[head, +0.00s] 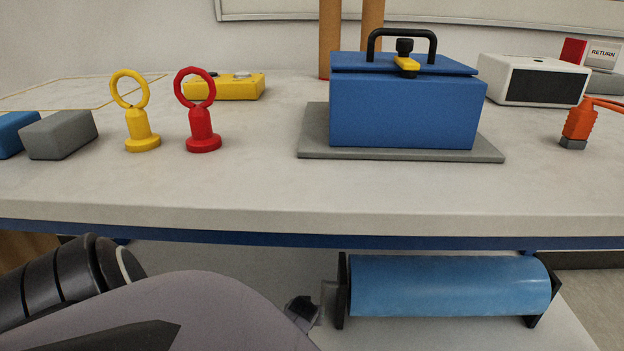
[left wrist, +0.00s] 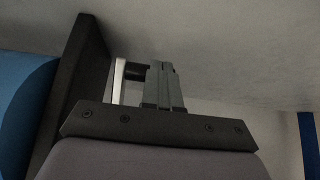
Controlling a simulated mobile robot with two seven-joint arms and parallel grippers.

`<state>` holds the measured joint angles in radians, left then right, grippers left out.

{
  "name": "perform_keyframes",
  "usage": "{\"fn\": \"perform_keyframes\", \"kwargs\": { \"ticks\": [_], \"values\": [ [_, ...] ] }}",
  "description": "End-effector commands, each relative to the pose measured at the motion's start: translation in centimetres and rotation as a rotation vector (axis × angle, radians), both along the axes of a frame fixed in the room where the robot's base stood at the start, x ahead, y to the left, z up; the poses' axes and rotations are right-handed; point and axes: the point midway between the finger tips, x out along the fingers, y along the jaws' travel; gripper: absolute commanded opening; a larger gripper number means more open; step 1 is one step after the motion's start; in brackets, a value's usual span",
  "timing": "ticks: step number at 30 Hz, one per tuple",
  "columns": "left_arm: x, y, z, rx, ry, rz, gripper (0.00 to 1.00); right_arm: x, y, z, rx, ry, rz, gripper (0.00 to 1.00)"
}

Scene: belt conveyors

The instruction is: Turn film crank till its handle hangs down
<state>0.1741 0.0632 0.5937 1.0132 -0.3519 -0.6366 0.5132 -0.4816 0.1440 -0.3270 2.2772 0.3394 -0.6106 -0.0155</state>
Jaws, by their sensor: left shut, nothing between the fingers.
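The blue film roll (head: 450,285) lies level between black end brackets below the table. Its crank arm (head: 328,298) is a pale strip just left of the left bracket, partly hidden. In the left wrist view the crank arm (left wrist: 118,80) stands beside the black bracket (left wrist: 78,85), and a short dark handle (left wrist: 136,72) sticks out from it toward my fingers. My left gripper (left wrist: 163,84) is shut and empty, its fingertips right beside the handle's end; I cannot tell whether they touch. In the head view my left gripper (head: 303,308) is mostly hidden at the crank. My right gripper is out of view.
The table's front edge (head: 310,222) overhangs the roll and my left gripper. On top stand a blue case (head: 400,112), yellow and red ring-topped pieces (head: 142,125) (head: 203,125), and a white box (head: 530,80). A pale lower surface (head: 450,337) lies under the roll.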

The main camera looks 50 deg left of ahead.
Motion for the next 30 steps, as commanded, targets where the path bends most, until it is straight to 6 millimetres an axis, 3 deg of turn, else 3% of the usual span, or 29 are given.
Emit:
{"fn": "perform_keyframes", "kwargs": {
  "ticks": [12, 18, 30],
  "values": [
    [0.8, 1.3, -1.9, -0.001, 0.003, 0.0, 0.0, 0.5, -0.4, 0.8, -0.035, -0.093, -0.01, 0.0],
    [1.0, 1.4, -2.2, -0.002, 0.001, 0.0, 0.0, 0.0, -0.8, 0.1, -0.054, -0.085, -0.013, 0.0],
    [1.0, 1.5, -2.4, -0.001, 0.002, -0.001, 0.0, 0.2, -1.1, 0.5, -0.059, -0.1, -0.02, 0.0]
  ]
}}
